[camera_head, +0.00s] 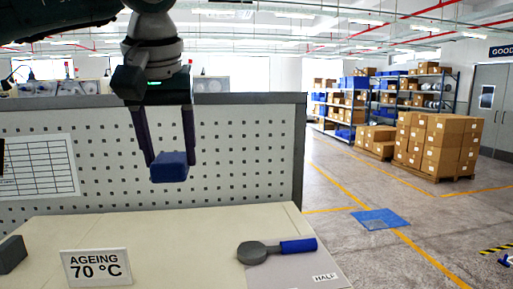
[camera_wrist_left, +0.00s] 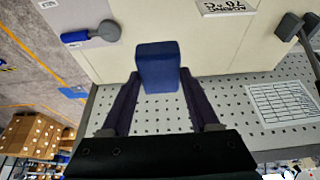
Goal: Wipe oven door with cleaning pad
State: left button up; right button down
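A blue block-shaped cleaning pad (camera_head: 169,168) is between the fingertips of my left gripper (camera_head: 170,160), in the air above the cream bench top. In the left wrist view the pad (camera_wrist_left: 158,68) sits between the tips of both fingers of the left gripper (camera_wrist_left: 160,80), which appear closed on its sides. No oven door can be made out in either view. My right gripper is not in view.
A cream bench top (camera_head: 190,235) has a perforated panel (camera_head: 235,150) behind it. On it are an "AGEING 70 °C" sign (camera_head: 96,267), a dark block (camera_head: 12,254) and a blue-handled round tool (camera_head: 298,246) on a grey "HALF" mat (camera_head: 318,268). Cartons (camera_head: 440,145) stand far right.

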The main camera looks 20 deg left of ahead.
pick_arm(q)
jog(key=c, duration=0.6)
jog(key=shift+c, duration=0.2)
jog(key=s+d+r+m+h+p, duration=0.2)
jog(key=s+d+r+m+p, duration=0.4)
jog(key=s+d+r+p, duration=0.3)
jog(key=s+d+r, duration=0.2)
jog(key=s, duration=0.1)
jog(key=shift+s+t+p, duration=0.3)
jog(key=shift+p, duration=0.1)
